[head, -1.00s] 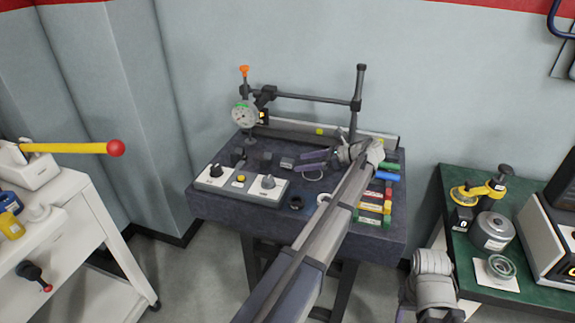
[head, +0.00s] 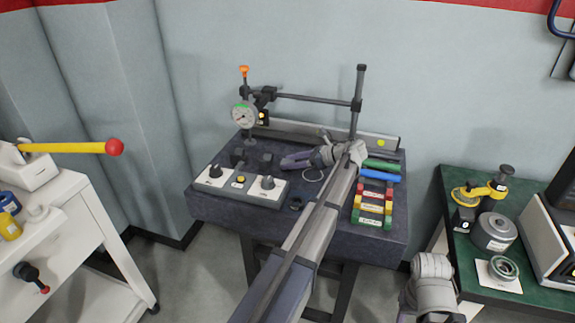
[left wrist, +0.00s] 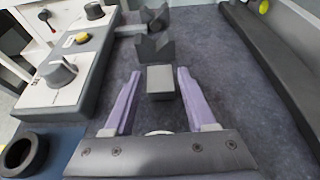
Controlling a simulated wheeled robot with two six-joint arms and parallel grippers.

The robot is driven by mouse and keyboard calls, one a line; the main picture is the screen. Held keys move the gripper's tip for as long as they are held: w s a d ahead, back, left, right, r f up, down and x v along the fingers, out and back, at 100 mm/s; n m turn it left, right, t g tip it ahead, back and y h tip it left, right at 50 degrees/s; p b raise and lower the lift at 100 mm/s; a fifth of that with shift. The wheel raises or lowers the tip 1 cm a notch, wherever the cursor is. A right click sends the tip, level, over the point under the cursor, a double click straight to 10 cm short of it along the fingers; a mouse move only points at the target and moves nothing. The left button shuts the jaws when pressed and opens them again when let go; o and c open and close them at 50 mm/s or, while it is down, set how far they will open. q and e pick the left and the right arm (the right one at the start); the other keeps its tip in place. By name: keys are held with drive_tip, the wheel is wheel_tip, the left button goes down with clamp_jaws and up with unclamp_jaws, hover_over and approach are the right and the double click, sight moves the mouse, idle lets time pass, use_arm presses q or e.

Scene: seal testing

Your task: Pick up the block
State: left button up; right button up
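A small grey block (left wrist: 160,82) with a lighter top stands on the dark granite plate in the left wrist view. My left gripper (left wrist: 158,76) is open, with its purple fingers on either side of the block's near part and a gap showing on both sides. Two dark V-blocks (left wrist: 155,50) stand just beyond the grey block. In the head view my left gripper (head: 287,163) is low over the plate beside a V-block (head: 265,160), and it hides the grey block. My right arm shows at the lower right; its gripper does not show.
A control box (head: 240,186) with knobs stands at the left of the granite plate (head: 370,236). A dial gauge (head: 244,115) on a stand is behind. A long dark rail (left wrist: 275,65) runs along the right in the wrist view. Coloured blocks (head: 373,205) lie at the right.

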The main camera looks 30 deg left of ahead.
use_arm(q)
clamp_jaws()
drive_tip(key=shift+r, duration=0.1)
idle(0.5)
